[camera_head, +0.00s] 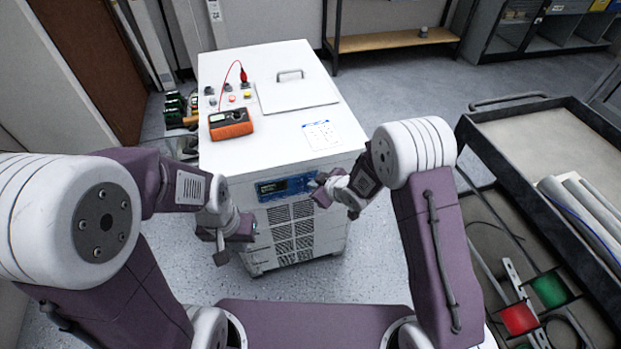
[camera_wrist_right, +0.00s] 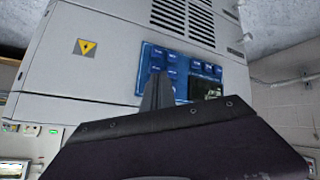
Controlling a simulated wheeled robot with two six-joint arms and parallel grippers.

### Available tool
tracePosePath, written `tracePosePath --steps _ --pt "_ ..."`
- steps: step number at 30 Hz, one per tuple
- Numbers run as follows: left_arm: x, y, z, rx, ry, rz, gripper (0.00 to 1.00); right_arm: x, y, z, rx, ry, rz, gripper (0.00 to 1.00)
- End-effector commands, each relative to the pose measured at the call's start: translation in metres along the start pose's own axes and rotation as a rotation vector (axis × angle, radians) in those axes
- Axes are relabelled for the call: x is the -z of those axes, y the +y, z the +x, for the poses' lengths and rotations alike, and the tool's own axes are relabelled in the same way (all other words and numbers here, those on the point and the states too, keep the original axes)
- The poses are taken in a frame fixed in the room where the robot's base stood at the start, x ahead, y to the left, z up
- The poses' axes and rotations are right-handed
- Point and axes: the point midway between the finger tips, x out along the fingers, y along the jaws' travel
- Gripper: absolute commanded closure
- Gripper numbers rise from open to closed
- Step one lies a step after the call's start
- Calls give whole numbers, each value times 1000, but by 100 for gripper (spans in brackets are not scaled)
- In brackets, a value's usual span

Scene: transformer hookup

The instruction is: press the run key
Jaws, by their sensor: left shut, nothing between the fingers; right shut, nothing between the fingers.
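The white transformer cabinet (camera_head: 222,166) stands in front of me. Its blue control panel (camera_head: 287,187) with a dark display is on the front face. In the right wrist view the panel (camera_wrist_right: 232,73) carries several dark blue keys (camera_wrist_right: 172,73); their labels are too small to read, so I cannot tell which is the run key. My right gripper (camera_head: 318,188) is shut and empty at the panel's right end. Its fingertips (camera_wrist_right: 158,88) overlap the keys in the wrist view; I cannot tell whether they touch. My left gripper (camera_head: 238,236) is shut and empty, left of the cabinet's lower front.
An orange meter (camera_head: 230,124) with a red lead sits on the cabinet top, near knobs and a lid with a handle (camera_head: 290,75). A dark cart (camera_head: 545,130) with trays stands at the right. Grey floor (camera_head: 400,85) is clear behind the right arm.

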Motion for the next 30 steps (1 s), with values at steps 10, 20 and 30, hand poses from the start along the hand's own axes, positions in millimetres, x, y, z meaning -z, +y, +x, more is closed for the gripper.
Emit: tracePosePath --steps 10,20,30 --pt "0 0 -2 0 0 0 100 2 2 3 0 0 -1 100" --pt "0 0 -3 0 0 0 100 4 4 5 0 1 -1 100" --pt "0 0 -1 0 0 0 100 2 2 3 0 1 0 100"
